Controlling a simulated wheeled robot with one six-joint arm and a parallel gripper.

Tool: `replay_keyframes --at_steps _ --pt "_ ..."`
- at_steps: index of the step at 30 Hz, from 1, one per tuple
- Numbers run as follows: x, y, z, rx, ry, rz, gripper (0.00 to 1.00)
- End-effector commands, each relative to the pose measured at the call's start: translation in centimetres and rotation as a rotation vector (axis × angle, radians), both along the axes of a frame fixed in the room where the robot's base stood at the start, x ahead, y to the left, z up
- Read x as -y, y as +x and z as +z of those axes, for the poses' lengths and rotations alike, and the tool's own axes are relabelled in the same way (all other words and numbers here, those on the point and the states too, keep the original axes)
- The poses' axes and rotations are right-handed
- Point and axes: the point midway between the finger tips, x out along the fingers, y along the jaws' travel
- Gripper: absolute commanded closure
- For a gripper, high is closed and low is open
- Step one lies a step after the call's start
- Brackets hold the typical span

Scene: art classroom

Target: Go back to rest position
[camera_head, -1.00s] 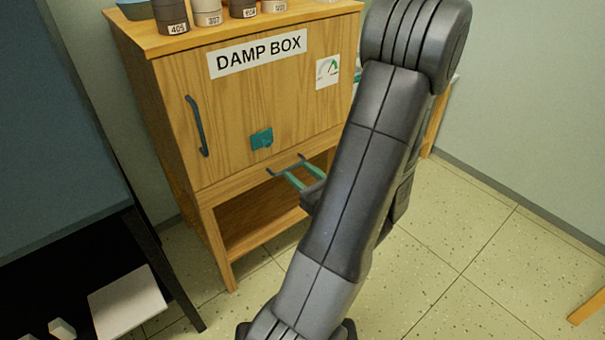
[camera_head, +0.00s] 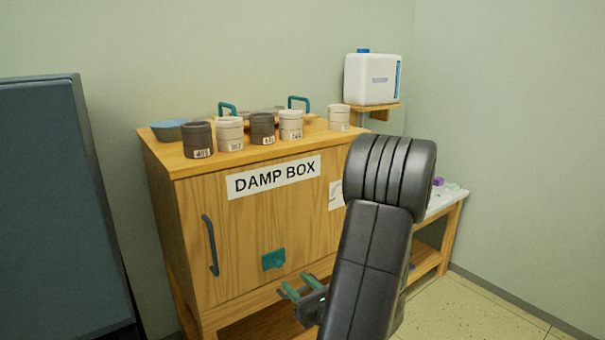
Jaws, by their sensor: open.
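My gripper (camera_head: 299,290) is in front of the lower front of the damp box (camera_head: 240,240), a wooden cabinet with a "DAMP BOX" label (camera_head: 274,177). Its two greenish fingers are apart with nothing seen between them. The teal latch (camera_head: 273,259) on the cabinet front is just above and left of the fingers. The dark door handle (camera_head: 210,245) is farther left, and the door looks shut. My dark arm link hides the cabinet's right front and part of the gauge card (camera_head: 336,195).
Several labelled jars (camera_head: 262,129), a blue bowl (camera_head: 169,130) and a tray with teal handles (camera_head: 265,115) stand on the cabinet. A white water container (camera_head: 372,79) sits on a wall shelf. A low table (camera_head: 447,207) is at right. A dark blue panel (camera_head: 60,210) fills the left. Floor shows at lower right.

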Motion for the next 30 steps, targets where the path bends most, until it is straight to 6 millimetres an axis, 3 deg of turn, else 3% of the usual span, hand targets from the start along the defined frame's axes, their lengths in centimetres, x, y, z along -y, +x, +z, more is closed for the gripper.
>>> replay_keyframes --at_steps 15,30 --pt "-4.3 5.9 0.0 0.002 -0.001 0.0 0.59" --pt "-4.4 6.4 0.0 0.0 -0.001 -0.002 0.59"
